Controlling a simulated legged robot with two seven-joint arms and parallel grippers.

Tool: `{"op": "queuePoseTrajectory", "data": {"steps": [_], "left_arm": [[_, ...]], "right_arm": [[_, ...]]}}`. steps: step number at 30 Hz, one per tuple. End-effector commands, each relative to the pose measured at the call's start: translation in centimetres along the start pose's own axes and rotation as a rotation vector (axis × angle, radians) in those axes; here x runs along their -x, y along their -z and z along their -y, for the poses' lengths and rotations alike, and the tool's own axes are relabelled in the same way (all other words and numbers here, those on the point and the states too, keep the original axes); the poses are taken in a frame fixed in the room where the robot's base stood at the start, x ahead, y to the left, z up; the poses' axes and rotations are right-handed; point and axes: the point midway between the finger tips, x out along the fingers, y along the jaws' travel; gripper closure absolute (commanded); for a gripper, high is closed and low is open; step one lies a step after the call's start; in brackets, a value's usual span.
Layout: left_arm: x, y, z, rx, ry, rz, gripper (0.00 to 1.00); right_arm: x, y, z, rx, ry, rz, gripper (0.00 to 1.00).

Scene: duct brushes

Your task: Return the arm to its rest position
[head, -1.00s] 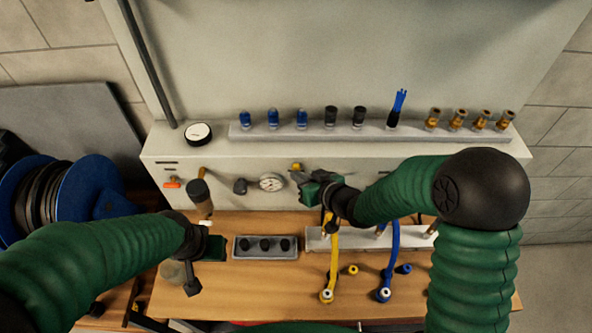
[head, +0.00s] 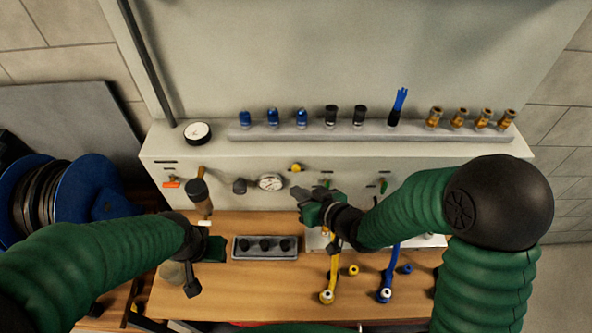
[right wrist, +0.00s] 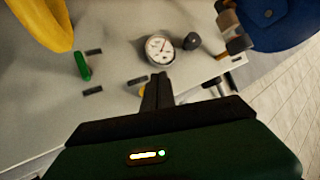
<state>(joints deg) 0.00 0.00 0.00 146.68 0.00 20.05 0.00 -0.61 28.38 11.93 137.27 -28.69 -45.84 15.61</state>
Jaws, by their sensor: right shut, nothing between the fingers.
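My right gripper (head: 305,198) hangs in front of the grey panel, above the tray with the yellow and blue hoses. Its fingers are together with nothing between them. In the right wrist view the closed fingers (right wrist: 157,92) point toward the panel, below the round gauge (right wrist: 159,47). My left gripper (head: 192,284) is low at the left over the bench edge; its fingers are too dark to tell apart. The gauge (head: 271,182) and a yellow knob (head: 296,167) on the panel are clear of the right gripper.
A ledge (head: 290,132) holds blue, black and brass fittings and a blue brush (head: 398,103). A grey block (head: 265,255) with black knobs sits on the wooden bench. A yellow hose (head: 328,290) and a blue hose (head: 386,287) stand right of it. A blue reel (head: 95,190) stands left.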

Motion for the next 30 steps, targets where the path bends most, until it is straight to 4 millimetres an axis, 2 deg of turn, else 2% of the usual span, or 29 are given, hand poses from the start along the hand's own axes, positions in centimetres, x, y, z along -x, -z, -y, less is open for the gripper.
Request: {"op": "queuePoseTrajectory", "data": {"steps": [6,20,23,25,27,30], "left_arm": [[-0.2,-0.1,0.0,0.0,0.0,0.0,0.64],[-0.4,-0.1,0.0,0.0,0.0,0.0,0.64],[-1.6,-0.4,0.0,0.0,0.0,0.0,0.64],[-2.9,-0.7,0.0,0.0,0.0,0.0,0.64],[-4.2,-1.0,0.0,0.0,0.0,0.0,0.64],[-5.7,-1.4,0.0,0.0,0.0,0.0,0.64]], "right_arm": [[1.0,-0.8,0.7,-0.001,0.0,0.0,1.0],[1.1,-1.0,0.3,0.001,-0.014,0.009,1.0],[1.9,-3.0,-2.6,0.007,-0.112,0.091,1.0],[3.8,-5.7,-6.0,-0.006,-0.234,0.206,1.0],[6.8,-8.9,-9.0,-0.05,-0.355,0.346,1.0],[11.7,-13.2,-10.8,-0.155,-0.465,0.534,1.0]]}}
